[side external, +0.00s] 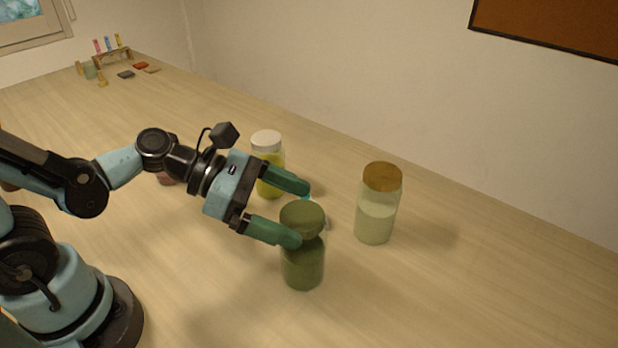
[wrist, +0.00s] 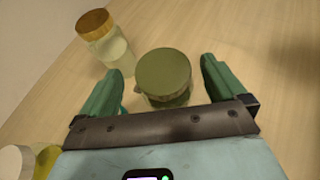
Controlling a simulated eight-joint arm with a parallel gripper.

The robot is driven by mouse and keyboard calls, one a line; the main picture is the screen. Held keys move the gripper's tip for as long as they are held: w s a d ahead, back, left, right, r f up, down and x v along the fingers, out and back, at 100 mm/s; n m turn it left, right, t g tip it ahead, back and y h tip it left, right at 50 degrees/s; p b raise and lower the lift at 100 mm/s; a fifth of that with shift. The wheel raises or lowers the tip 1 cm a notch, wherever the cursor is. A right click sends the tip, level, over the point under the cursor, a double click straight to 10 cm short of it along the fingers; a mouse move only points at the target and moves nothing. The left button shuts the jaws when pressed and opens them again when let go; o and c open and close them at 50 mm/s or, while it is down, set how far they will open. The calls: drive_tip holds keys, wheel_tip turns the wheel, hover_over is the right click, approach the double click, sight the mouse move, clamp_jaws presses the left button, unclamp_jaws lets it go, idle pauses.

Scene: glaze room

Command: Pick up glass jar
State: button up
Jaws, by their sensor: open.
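A green jar with a green lid (side external: 303,268) stands upright on the table. My gripper (side external: 302,216) is open at its upper part, one green finger on each side. In the wrist view the jar's round lid (wrist: 164,72) lies between the fingertips (wrist: 162,66), with a gap on both sides. A clear jar with pale green contents and a brown lid (side external: 376,213) stands upright to the right; it also shows at the upper left of the wrist view (wrist: 108,40). A yellow jar with a white lid (side external: 268,150) stands behind my gripper, partly hidden.
A small teal and whitish thing (side external: 326,221) shows behind the green jar, mostly hidden. A reddish thing (side external: 167,179) is partly hidden by my arm. A rack with coloured tubes (side external: 112,58) stands far left. The table's right side is clear.

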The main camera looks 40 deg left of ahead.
sight(303, 248)
drive_tip(key=shift+x, duration=2.3)
drive_tip(key=shift+s+f, duration=0.15)
drive_tip(key=shift+c, duration=0.2)
clamp_jaws()
